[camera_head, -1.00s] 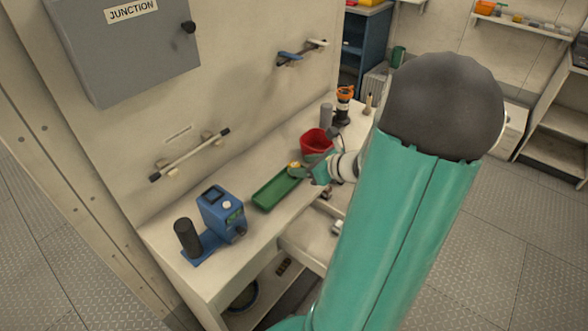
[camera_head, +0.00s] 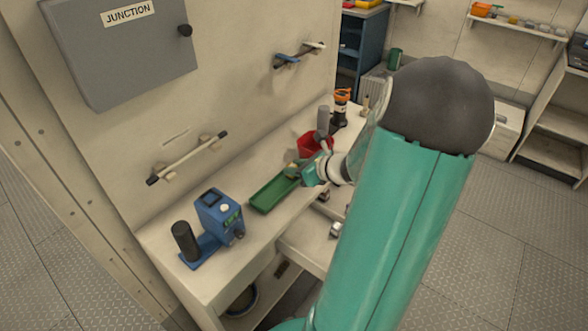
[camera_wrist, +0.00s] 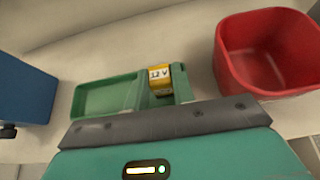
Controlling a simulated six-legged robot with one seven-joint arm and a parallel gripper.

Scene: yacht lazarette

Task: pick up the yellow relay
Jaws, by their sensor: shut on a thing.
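The yellow relay (camera_wrist: 159,76), marked "12 V", shows in the wrist view between the green fingers of my gripper (camera_wrist: 160,90). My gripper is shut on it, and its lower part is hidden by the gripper. In the head view my gripper (camera_head: 297,172) is at the far end of the green tray, and little of the relay shows there. Whether the relay is clear of the surface below it I cannot tell. The green tray (camera_wrist: 105,97) lies just left of the fingers in the wrist view; it also shows on the bench in the head view (camera_head: 272,196).
A red bin (camera_wrist: 268,55) stands close right of my gripper; the head view shows it too (camera_head: 307,145). A blue device (camera_head: 218,214) stands at the bench's near end. A grey cylinder (camera_head: 323,121) and orange-topped tool (camera_head: 341,103) stand beyond the bin.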

